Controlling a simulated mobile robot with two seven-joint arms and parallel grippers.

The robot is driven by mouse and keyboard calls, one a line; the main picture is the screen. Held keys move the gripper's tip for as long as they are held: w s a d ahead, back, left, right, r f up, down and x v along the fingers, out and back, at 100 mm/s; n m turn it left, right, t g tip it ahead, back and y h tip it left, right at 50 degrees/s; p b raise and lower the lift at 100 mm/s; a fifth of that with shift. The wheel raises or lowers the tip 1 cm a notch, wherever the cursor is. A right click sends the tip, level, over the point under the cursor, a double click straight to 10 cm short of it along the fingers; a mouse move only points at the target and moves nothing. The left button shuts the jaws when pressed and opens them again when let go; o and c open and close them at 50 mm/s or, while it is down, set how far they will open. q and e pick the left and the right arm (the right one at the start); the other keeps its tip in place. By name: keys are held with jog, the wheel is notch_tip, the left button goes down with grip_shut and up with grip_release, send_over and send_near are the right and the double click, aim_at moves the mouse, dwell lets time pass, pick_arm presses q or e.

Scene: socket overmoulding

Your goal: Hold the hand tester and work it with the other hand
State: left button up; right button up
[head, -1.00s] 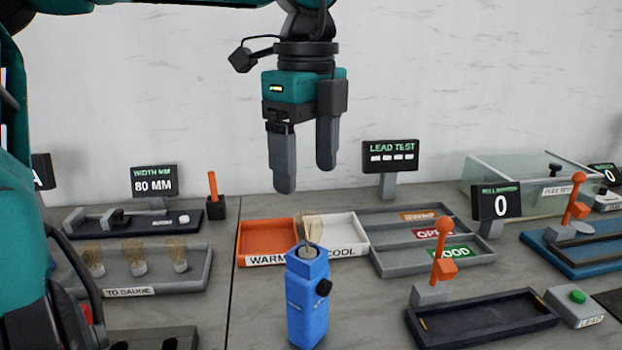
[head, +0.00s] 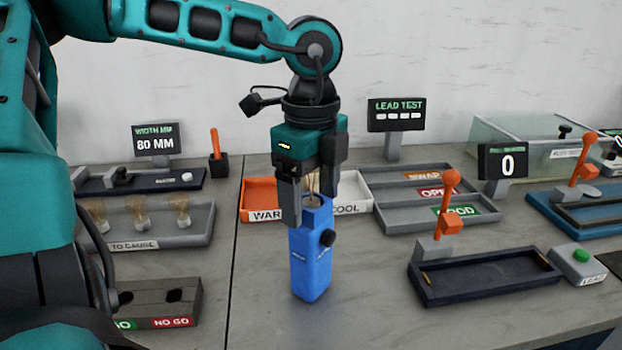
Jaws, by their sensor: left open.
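The hand tester (head: 311,262) is a blue upright block with a black knob on its right side. It stands on the grey table in the middle of the head view. A socket with pale bristle-like leads (head: 311,183) sticks up from its top, partly hidden by the fingers. My left gripper (head: 311,206) points down at the tester's top, open. Its left finger overlaps the tester's upper left edge and the other finger is at the right, farther back. Whether either finger touches the tester I cannot tell. My right gripper is not in view.
Behind the tester are the orange WARM tray (head: 258,198) and the white COOL tray (head: 352,192). A dark fixture with an orange lever (head: 449,205) stands at right. The NO GO gauge block (head: 155,302) is at left. Table around the tester's base is clear.

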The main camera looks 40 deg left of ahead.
pick_arm(q)
jog(key=shift+c, duration=0.2)
jog(key=c, duration=1.2)
jog(key=o, duration=0.6)
jog(key=c, duration=0.5)
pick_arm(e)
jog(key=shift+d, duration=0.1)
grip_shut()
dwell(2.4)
